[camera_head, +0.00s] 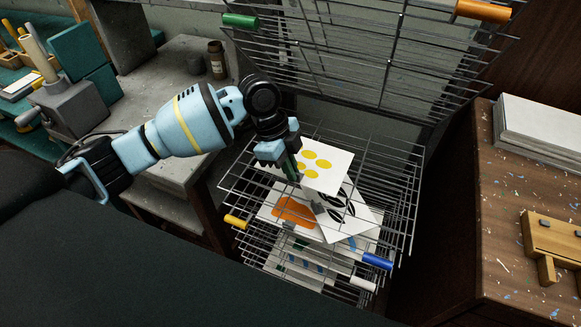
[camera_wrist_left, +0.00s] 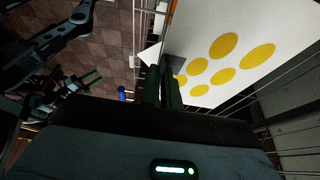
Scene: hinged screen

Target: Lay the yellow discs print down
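The yellow discs print (camera_head: 327,179), a white sheet with several yellow spots, is above the wire rack shelf (camera_head: 397,205) and overlaps the black leaf print (camera_head: 352,207) in the head view. I cannot tell whether it touches the shelf. My left gripper (camera_head: 291,170) is at the print's left edge. In the left wrist view its dark green fingers (camera_wrist_left: 162,88) are close together on a small grey tab (camera_wrist_left: 174,65) at the edge of the print (camera_wrist_left: 205,45). My right gripper seems to show, small and dark, in the left wrist view (camera_wrist_left: 84,80); its opening is unclear.
An orange print (camera_head: 294,211) lies beside the leaf print. Lower shelves hold more sheets. Raised wire shelves with green (camera_head: 240,20) and orange (camera_head: 483,10) handles stand behind. A wooden table (camera_head: 500,230) with a paper stack (camera_head: 541,133) is at right, a grey bench (camera_head: 185,80) at left.

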